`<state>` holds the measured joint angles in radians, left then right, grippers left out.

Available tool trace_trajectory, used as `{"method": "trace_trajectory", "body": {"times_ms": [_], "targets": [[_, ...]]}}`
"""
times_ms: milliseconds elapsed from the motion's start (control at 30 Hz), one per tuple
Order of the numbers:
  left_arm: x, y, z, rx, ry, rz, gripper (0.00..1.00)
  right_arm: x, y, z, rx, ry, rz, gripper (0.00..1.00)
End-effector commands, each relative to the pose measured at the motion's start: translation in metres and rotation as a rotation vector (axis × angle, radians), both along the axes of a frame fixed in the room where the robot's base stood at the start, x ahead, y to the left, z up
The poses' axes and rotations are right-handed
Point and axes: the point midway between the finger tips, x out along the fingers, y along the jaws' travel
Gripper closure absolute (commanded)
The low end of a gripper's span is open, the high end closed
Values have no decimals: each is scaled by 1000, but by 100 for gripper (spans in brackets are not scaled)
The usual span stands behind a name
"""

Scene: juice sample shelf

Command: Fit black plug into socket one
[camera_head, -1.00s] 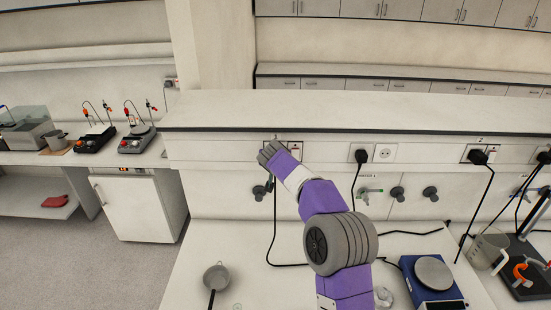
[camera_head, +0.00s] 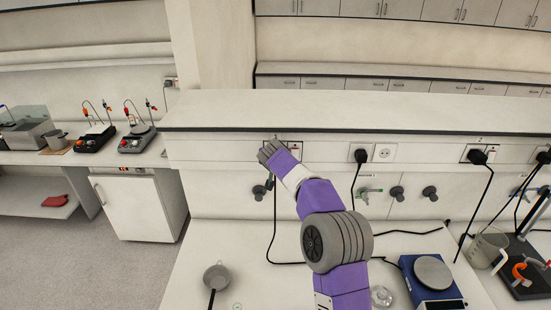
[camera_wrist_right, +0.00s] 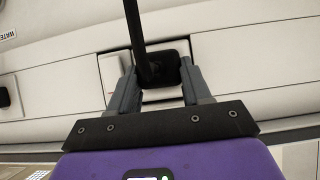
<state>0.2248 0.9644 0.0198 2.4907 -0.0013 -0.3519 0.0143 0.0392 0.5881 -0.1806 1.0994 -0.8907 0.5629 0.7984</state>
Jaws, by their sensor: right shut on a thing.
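My right gripper (camera_head: 268,153) is up against the wall panel at socket one, and the hand hides most of that outlet in the head view. In the right wrist view the fingers (camera_wrist_right: 162,86) are shut on the black plug (camera_wrist_right: 173,70), one on each side. The plug faces the outlet plate (camera_wrist_right: 113,76), whose white part shows to its left. I cannot tell whether its pins are inside the socket. Its black cable (camera_head: 274,212) hangs down to the bench. My left gripper is not in view.
Other black plugs (camera_head: 361,156) sit in outlets to the right, beside a free white socket (camera_head: 384,152). Dark taps (camera_head: 397,193) stick out below.

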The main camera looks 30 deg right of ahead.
Motion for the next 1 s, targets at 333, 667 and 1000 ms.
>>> {"method": "trace_trajectory", "body": {"times_ms": [333,667,1000], "targets": [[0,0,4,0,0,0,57,5,-3,2,-1,-2,1,100],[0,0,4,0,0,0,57,5,-4,3,-4,-7,2,100],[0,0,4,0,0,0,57,5,-3,2,-3,-4,1,22]]}}
